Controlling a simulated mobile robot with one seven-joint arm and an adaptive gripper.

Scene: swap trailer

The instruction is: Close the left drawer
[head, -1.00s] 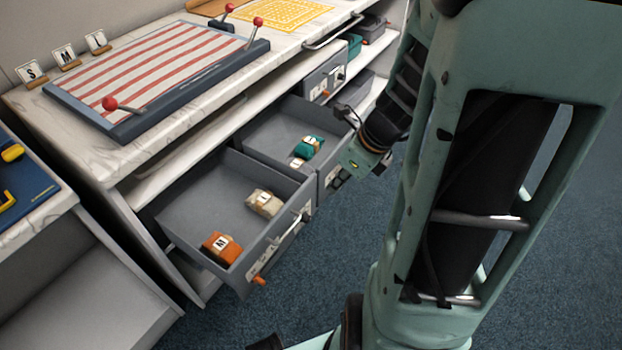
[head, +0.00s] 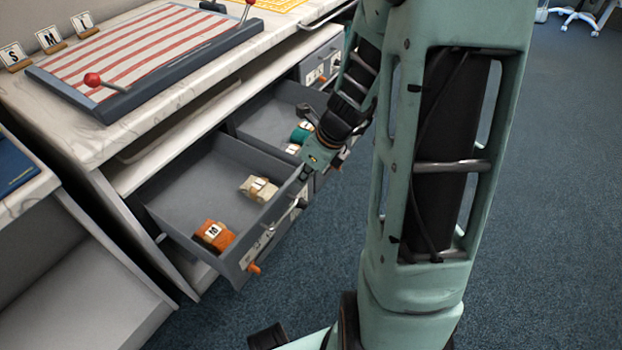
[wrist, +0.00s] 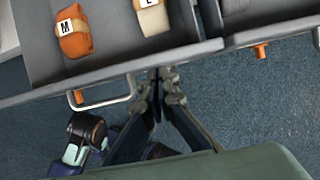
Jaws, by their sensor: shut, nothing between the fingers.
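The left drawer (head: 178,190) is grey and stands pulled out from under the counter in the head view. It holds an orange packet marked M (head: 213,235) and a beige packet (head: 259,188). Its front, with a metal bar handle (wrist: 105,98) and an orange peg (wrist: 78,97), shows in the wrist view. My gripper (wrist: 158,72) is shut and empty, with its fingertips close to the drawer front, right of the handle. I cannot tell whether it touches. In the head view, my wrist partly hides the drawer's right end.
A second open drawer (head: 262,115) stands to the right with a teal packet (head: 301,134) in it. The counter above carries a red-striped board (head: 140,50) with red-knobbed levers.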

